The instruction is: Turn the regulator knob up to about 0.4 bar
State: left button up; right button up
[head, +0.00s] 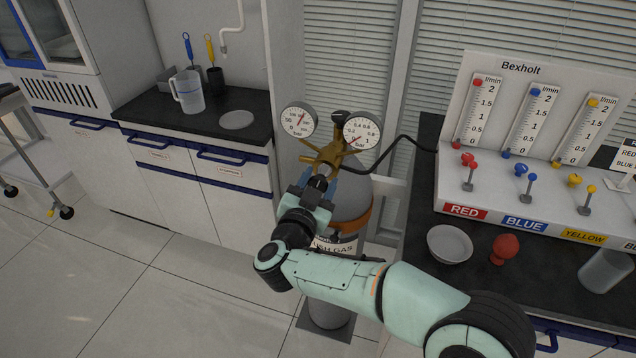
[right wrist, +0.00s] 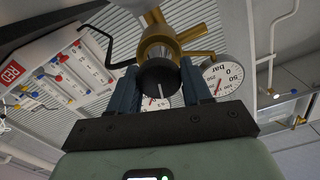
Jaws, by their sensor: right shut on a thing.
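The brass regulator (head: 331,154) sits on top of a grey gas cylinder (head: 350,197). Its black knob (right wrist: 160,76) shows in the right wrist view between my right gripper's fingers (right wrist: 160,88), which are shut on its sides. In the head view my right gripper (head: 321,183) reaches the regulator's front and mostly hides the knob. The low-pressure gauge (head: 362,131) is on the right; its red needle seems to point lower left, near the low end. The high-pressure gauge (head: 299,120) is on the left. My left gripper is out of view.
A black hose (head: 405,140) runs from the regulator to the flowmeter panel (head: 510,195) on the right bench. A bowl (head: 450,244) and a red bulb-shaped thing (head: 505,248) stand before it. A jug (head: 187,92) stands on the left counter.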

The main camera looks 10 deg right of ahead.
jog(key=shift+f+m, duration=0.1)
jog(key=shift+m, duration=0.9)
jog(key=m+b, duration=0.1)
jog(key=m, duration=0.1)
jog(key=shift+m, duration=0.4)
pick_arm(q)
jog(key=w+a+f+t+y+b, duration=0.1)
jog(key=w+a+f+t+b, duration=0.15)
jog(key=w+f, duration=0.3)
pick_arm(e)
jog(key=m, duration=0.5)
jog(key=shift+d+f+b, duration=0.1)
jog(key=shift+f+b, duration=0.1)
jog(key=shift+b, duration=0.15)
jog(key=m+b, duration=0.4)
jog(key=m, duration=0.3)
jog(key=shift+b, duration=0.35)
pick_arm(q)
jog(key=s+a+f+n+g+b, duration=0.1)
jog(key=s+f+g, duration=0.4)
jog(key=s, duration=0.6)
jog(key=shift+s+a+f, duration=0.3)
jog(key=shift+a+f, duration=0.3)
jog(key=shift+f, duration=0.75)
pick_arm(e)
jog(key=shift+s+m, duration=0.1)
jog(key=shift+m, duration=1.3)
jog(key=o, duration=0.9)
